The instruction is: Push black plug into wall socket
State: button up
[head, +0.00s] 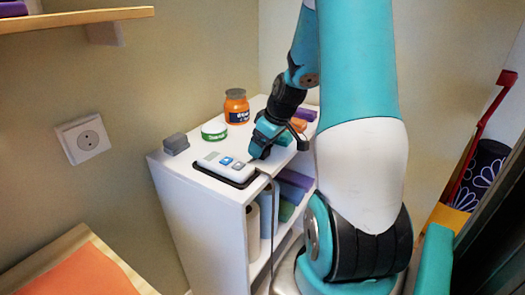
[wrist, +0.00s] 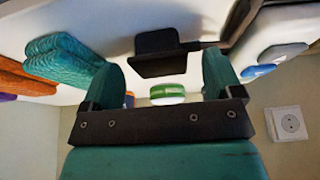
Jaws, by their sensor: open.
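The black plug (wrist: 160,52) shows in the wrist view, just beyond my fingertips and roughly centred between them, with its cable running to the right. In the head view the plug is hard to make out beside my gripper (head: 259,153). My gripper, seen in the wrist view (wrist: 165,78), is open, with its two teal fingers apart and nothing clearly held. It is low over the white shelf top. The white wall socket (head: 84,138) is on the wall left of the shelf, and it also shows at the right of the wrist view (wrist: 288,123).
On the white shelf unit (head: 205,205) are a white device (head: 226,166) on a dark tray, a green-and-white tin (head: 214,131), an orange jar (head: 236,106), a grey block (head: 175,143) and folded towels (head: 297,124). A wooden wall shelf (head: 75,19) juts out at upper left.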

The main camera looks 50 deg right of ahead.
jog(key=shift+x, duration=0.85)
jog(key=c, duration=1)
jog(key=shift+o, duration=0.2)
jog(key=shift+r, duration=0.15)
notch_tip(320, 180, up, 20)
jog(key=p, duration=0.2)
